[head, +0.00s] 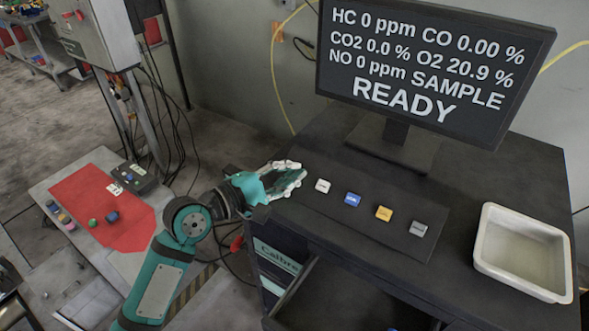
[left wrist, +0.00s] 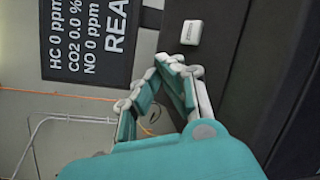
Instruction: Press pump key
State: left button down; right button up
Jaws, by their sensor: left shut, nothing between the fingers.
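Four keys sit in a row on the dark panel of the cart: a white key (head: 322,186), a blue key (head: 352,199), a yellow key (head: 384,213) and a grey key (head: 419,229). Their labels are too small to read, so I cannot tell which is the pump key. My left gripper (head: 300,172) is shut and empty, just left of the white key and apart from it. In the left wrist view, the closed fingertips (left wrist: 181,67) are near the white key (left wrist: 191,33). My right gripper is not in view.
A monitor (head: 435,65) reading "SAMPLE READY" stands behind the keys. A white tray (head: 480,262) is on the right of the cart top (head: 470,185). A table with a red patch (head: 95,200) and small coloured buttons is at the left. Cables hang behind my arm.

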pick_arm(q)
jog(key=shift+r+p, duration=0.25)
jog(key=shift+p, duration=0.1)
jog(key=s+r+p, duration=0.1)
jog(key=s+a+r+p, duration=0.1)
jog(key=p, duration=0.1)
jog(key=s+a+r+p, duration=0.1)
jog(key=r+p, duration=0.1)
jog(key=shift+a, duration=0.1)
dwell(1.7)
